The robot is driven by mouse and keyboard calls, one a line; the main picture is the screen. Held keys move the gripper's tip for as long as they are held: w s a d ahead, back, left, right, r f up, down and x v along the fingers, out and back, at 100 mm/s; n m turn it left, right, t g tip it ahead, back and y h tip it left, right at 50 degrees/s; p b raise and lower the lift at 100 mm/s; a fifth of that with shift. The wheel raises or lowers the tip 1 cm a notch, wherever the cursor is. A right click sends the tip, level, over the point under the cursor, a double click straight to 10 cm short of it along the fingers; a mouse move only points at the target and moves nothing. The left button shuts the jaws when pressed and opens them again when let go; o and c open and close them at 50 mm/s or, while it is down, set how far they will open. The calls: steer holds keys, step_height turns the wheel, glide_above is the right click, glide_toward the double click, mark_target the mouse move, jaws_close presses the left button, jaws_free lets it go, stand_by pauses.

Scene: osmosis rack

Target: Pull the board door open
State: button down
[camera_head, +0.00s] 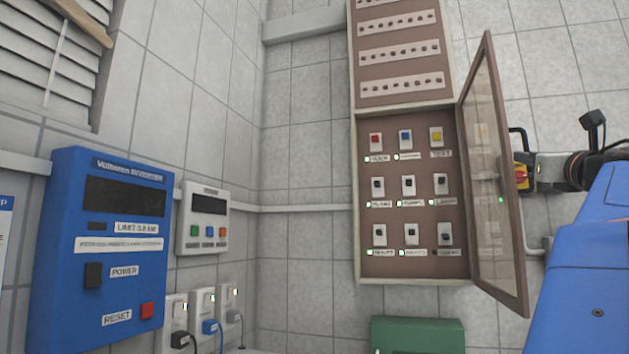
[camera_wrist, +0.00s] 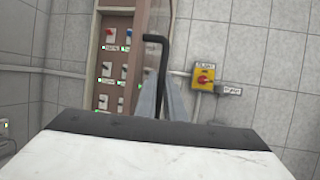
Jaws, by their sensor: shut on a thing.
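The board door (camera_head: 517,240) is a brown-framed glass panel on the right side of the brown board (camera_head: 430,262). It stands well open, swung out to the right, and the switches inside are uncovered. Its black bar handle (camera_head: 524,135) shows on the door's far side. In the wrist view the handle (camera_wrist: 164,50) rises between the grey fingers of my gripper (camera_wrist: 161,88), which is shut on it. The door's brown edge (camera_wrist: 138,50) is just left of the fingers. In the head view the fingertips are hard to make out near the door.
A red and yellow switch (camera_wrist: 204,76) is on the tiled wall right of the handle. A blue inverter box (camera_head: 60,240), a small white meter (camera_head: 204,218) and plugged sockets (camera_head: 203,303) are at left. A green box (camera_head: 418,335) is below the board.

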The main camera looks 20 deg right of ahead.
steer(key=shift+s+d+r, duration=0.1)
steer(key=shift+s+d, duration=0.35)
steer(key=shift+s, duration=0.05)
stand_by(0.3)
steer(key=c, duration=1.8)
jaws_free()
steer(key=shift+s, duration=0.15)
steer(key=shift+c, duration=0.2)
steer(key=shift+d, duration=0.1)
steer(key=v, duration=1.7)
steer(key=shift+s, duration=0.1)
